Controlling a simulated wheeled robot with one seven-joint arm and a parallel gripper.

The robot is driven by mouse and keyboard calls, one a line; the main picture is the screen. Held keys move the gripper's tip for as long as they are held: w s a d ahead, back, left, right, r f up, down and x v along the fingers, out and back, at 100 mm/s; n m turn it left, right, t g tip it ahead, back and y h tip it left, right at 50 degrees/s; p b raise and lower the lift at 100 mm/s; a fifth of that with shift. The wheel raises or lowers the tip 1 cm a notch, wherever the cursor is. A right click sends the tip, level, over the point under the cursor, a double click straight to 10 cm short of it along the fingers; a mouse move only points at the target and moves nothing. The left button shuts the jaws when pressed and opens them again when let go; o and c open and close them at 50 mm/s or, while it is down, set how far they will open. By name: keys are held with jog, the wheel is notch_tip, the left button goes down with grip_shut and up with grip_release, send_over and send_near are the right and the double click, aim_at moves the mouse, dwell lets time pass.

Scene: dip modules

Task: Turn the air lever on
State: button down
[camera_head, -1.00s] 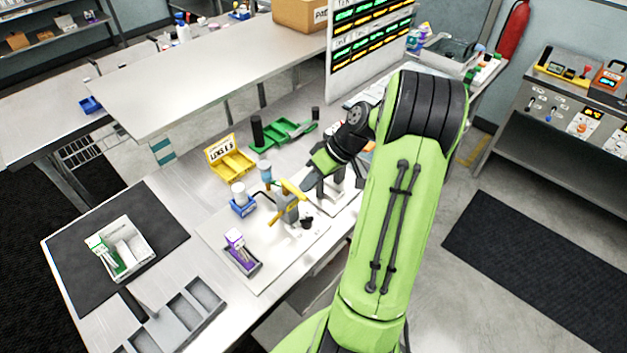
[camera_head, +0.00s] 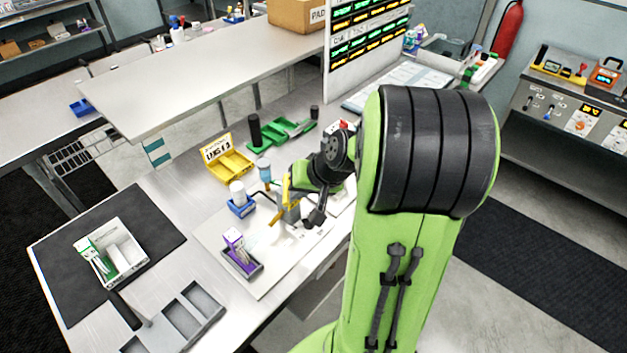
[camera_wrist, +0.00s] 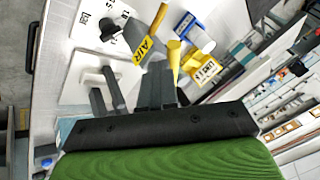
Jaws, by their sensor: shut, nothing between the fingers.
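The air unit is a grey block with yellow parts on a light plate on the bench. In the head view its yellow lever (camera_head: 286,190) shows just left of my wrist, partly covered. In the wrist view a yellow AIR label (camera_wrist: 148,48) and a yellow tapered bar (camera_wrist: 174,62) lie just ahead of my fingers. My gripper (camera_wrist: 157,78) is shut and empty, its dark fingertips close to the label and the bar; I cannot tell whether they touch. In the head view my fingers are hard to make out beside the lever.
A blue holder with a white cup (camera_head: 238,193) and a purple-white box (camera_head: 234,240) stand left of the unit. The yellow bin (camera_head: 228,166) and green tray (camera_head: 285,134) are behind.

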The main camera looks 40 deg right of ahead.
jog(key=a+m, duration=0.1)
jog(key=m+h+b, duration=0.1)
jog(key=shift+w+a+m+h, duration=0.25)
jog(key=shift+a+m+h, duration=0.05)
jog(key=shift+a, duration=0.1)
jog(key=shift+w+a+b, duration=0.5)
jog(key=shift+w+a, duration=0.1)
jog(key=shift+a, duration=0.2)
